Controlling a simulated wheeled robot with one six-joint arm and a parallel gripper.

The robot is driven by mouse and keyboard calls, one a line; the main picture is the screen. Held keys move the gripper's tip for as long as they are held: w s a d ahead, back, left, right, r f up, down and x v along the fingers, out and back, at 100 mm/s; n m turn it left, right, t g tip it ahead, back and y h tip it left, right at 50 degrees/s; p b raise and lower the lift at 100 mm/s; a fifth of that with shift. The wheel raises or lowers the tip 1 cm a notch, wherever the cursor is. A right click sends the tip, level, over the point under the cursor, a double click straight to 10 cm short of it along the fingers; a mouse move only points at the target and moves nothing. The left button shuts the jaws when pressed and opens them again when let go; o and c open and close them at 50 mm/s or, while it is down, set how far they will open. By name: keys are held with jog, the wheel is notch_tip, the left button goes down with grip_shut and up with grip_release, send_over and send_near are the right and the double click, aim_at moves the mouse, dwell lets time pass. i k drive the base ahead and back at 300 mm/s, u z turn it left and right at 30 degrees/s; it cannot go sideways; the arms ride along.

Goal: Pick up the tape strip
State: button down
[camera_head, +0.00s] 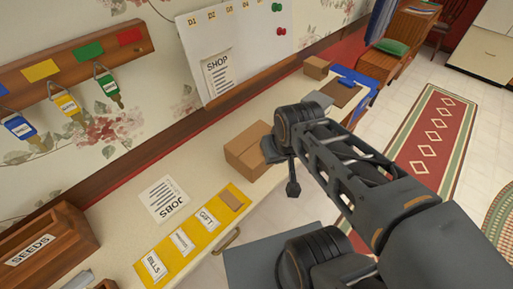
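I cannot make out a tape strip for certain. A small tan patch (231,200) lies at the far end of the yellow mat (213,236), beyond the GIFT label; it may be the strip, but I cannot tell. My arm reaches in from the lower right over the counter's edge. My gripper (292,187) is at the arm's far end, beside the cardboard box, and largely hidden by my own wrist. Its fingers do not show clearly, and I see nothing held.
The cardboard box (248,151) stands on the white counter (120,228). A wooden SEEDS box (40,243) is at left. Tagged keys hang from a wall rack (75,62). A clipboard (342,92) and small box (317,67) are farther back.

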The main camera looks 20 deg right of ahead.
aim_at(226, 196)
jog(key=u, duration=0.05)
jog(key=k, duration=0.95)
jog(key=u, duration=0.3)
jog(key=i, duration=0.45)
jog(key=u, duration=0.45)
